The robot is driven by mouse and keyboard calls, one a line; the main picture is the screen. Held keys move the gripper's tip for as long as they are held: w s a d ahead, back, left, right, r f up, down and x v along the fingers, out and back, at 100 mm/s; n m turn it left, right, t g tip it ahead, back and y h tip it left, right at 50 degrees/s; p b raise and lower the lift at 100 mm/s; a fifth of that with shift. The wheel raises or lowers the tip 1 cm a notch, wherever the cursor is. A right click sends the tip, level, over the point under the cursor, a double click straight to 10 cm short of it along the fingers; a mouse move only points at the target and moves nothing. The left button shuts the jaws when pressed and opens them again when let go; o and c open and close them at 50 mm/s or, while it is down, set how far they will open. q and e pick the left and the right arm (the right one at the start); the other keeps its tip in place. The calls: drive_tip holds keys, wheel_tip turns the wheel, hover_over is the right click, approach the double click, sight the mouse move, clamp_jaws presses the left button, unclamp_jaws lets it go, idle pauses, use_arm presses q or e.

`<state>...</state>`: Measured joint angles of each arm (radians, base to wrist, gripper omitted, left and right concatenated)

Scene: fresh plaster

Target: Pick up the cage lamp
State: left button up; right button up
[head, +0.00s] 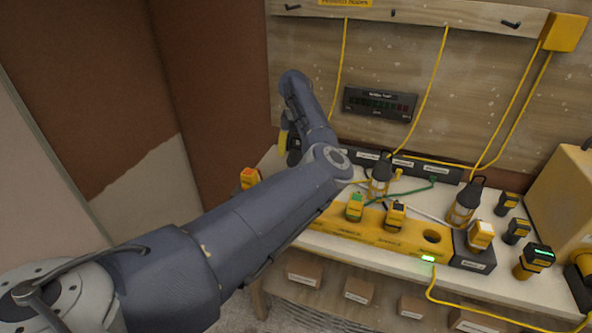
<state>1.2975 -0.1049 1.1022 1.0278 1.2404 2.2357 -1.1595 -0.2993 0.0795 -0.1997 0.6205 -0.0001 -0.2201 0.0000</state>
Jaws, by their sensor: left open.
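Two similar caged work lamps with dark hooks on top and yellow-and-pale bodies stand on the white bench. One cage lamp (379,180) is at the middle, behind the yellow charging block; the other cage lamp (465,203) is farther right. My left gripper (289,148) hangs at the back left of the bench, mostly hidden behind my own forearm. It is open and left of both lamps, apart from them. A yellow patch shows beside it; I cannot tell what it belongs to.
Several batteries (534,262) and a beige case (566,195) stand at right. Yellow cords (432,80) hang from the wooden back panel. Boxes (358,291) sit on the shelf below.

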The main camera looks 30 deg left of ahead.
use_arm(q)
drive_tip(key=shift+f, duration=0.5)
clamp_jaws()
